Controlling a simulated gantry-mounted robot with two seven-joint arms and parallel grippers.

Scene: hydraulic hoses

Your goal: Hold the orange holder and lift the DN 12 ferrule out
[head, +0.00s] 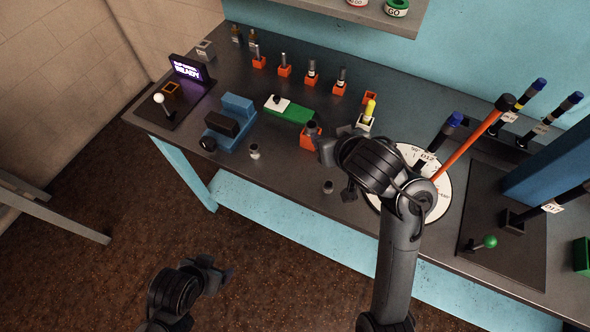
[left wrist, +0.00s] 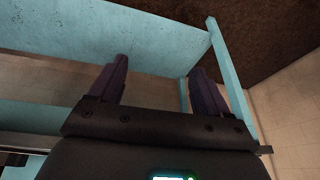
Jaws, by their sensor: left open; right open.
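An orange holder (head: 308,141) stands on the dark bench top with a dark ferrule (head: 311,127) upright in it. Its size marking is too small to read. My right gripper (head: 325,148) is open, just right of this holder, with its fingers close to the block. My right wrist hides part of the fingers, and I cannot tell whether they touch. My left gripper (head: 224,270) is open and empty, low in front of the bench and away from the holder. In the left wrist view its two fingers (left wrist: 160,72) are apart, with nothing between them.
Several smaller orange holders (head: 284,71) with fittings line the back. A blue vise-like fixture (head: 230,122), a green-and-white block (head: 291,108) and loose ferrules (head: 254,152) lie left. A white round dial (head: 436,197) and an orange rod are right. The bench leg (left wrist: 231,70) shows in the left wrist view.

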